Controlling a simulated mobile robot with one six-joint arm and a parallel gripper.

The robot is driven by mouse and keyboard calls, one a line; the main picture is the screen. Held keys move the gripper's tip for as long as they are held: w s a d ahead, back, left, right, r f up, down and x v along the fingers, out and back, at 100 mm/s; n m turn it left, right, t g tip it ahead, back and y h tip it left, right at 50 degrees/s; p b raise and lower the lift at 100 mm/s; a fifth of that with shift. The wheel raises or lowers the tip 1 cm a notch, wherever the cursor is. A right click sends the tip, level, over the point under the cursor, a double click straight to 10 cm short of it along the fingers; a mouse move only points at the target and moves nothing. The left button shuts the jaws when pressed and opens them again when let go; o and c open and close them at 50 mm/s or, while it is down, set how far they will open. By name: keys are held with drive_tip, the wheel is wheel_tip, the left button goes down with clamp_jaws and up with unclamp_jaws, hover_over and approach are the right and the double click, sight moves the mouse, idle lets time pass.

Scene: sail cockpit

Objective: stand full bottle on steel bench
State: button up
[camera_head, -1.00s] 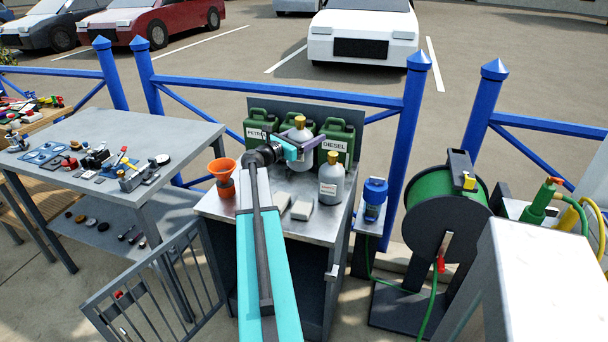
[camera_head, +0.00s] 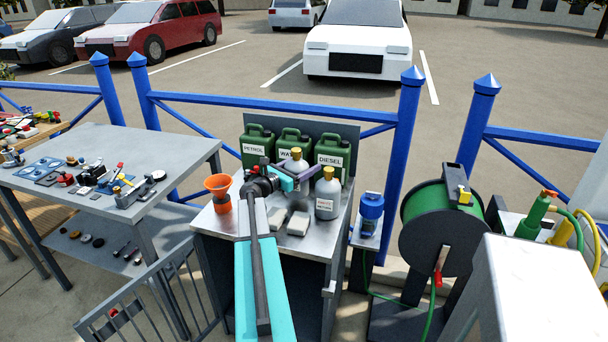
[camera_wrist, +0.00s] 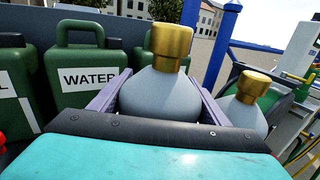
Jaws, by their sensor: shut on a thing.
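My gripper (camera_head: 292,178) is shut on a grey bottle with a gold cap (camera_wrist: 165,80). The bottle is upright, and its jaws lie either side of its body in the wrist view. In the head view the held bottle (camera_head: 295,165) is over the steel-topped bench (camera_head: 216,222), in front of the green cans. Its base is hidden behind my gripper, so I cannot tell whether it touches the top. A second grey bottle with a gold cap and white label (camera_head: 327,195) stands just right of it. Which bottle is full does not show.
Green cans for petrol (camera_head: 257,147), water (camera_head: 293,140) and diesel (camera_head: 333,150) stand behind. An orange funnel (camera_head: 218,190) is at the left, with two grey blocks (camera_head: 298,222) in front. A cluttered grey table (camera_head: 130,150) stands left, a hose reel (camera_head: 440,225) right.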

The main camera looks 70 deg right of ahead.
drive_tip(key=shift+f, duration=1.7)
drive_tip(key=shift+f, duration=0.15)
drive_tip(key=o, duration=1.7)
drive_tip(key=shift+o, duration=0.2)
drive_tip(key=shift+a, duration=0.1)
drive_tip(key=b+v, duration=0.1)
drive_tip(key=v, duration=1.1)
